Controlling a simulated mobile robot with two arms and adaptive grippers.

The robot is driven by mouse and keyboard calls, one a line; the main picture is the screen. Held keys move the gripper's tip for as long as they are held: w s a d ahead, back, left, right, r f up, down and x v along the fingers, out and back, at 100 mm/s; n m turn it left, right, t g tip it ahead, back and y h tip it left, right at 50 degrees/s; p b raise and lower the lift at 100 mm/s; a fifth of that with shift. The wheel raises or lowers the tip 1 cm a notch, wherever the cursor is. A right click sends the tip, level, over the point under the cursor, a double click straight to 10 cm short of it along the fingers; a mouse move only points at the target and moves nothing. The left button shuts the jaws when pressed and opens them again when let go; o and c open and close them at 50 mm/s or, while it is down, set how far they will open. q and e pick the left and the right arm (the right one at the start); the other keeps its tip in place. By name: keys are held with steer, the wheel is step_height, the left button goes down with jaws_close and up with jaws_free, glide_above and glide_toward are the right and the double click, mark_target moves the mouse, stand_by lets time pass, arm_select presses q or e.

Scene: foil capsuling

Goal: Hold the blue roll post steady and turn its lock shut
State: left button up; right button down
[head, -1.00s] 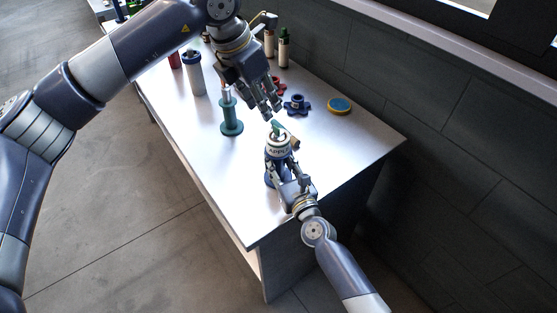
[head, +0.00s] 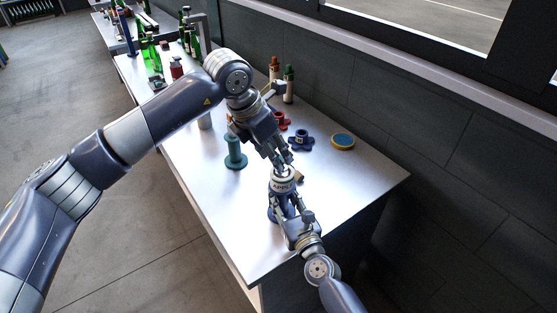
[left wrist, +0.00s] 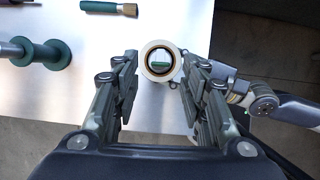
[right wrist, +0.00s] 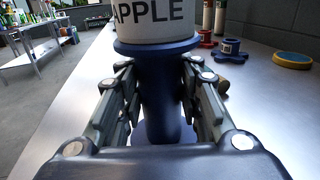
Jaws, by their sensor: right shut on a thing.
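The blue roll post (right wrist: 160,95) stands upright on the table and carries a white roll marked APPLE (right wrist: 155,18); the roll also shows in the head view (head: 283,186). My right gripper (right wrist: 158,88) is shut on the post's blue stem just below the roll's flange. My left gripper (left wrist: 160,80) is open directly above the post, its fingers on either side of the roll's top in the left wrist view. The green lock (left wrist: 160,65) shows in the middle of the roll, between those fingers, apparently untouched. In the head view the left fingers hide the lock.
A teal spool post (head: 235,155) stands left of the left gripper. A blue knob-shaped piece (head: 301,142), a red one (head: 281,120) and a yellow-blue disc (head: 343,142) lie towards the wall. The table's near left part is clear.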

arm_select(q)
steer(key=shift+x, duration=1.8)
jaws_close()
